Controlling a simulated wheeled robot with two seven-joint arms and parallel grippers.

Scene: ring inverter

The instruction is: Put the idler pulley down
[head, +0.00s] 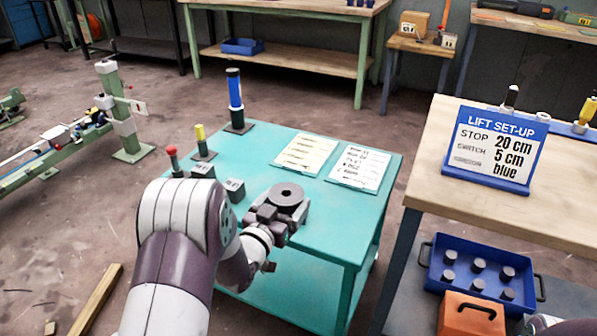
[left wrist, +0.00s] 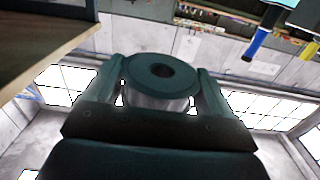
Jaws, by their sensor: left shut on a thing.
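The idler pulley (head: 287,194), a dark disc with a hole in its middle, is between the fingers of my left gripper (head: 278,208) over the turquoise table (head: 300,248). The left wrist view shows the pulley (left wrist: 160,78) with its dark top face and paler side, with a finger of my left gripper (left wrist: 157,95) on each side. The gripper is shut on it. I cannot tell whether the pulley's underside touches the tabletop, as the gripper and arm hide it. My right gripper is not in view.
Small grey blocks (head: 235,189), a red-topped post (head: 173,160), a yellow-topped post (head: 201,142) and a blue post (head: 235,100) stand along the table's left side. Two paper sheets (head: 358,167) lie at the back right. A wooden bench (head: 446,176) with a lift set-up sign (head: 492,150) stands right.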

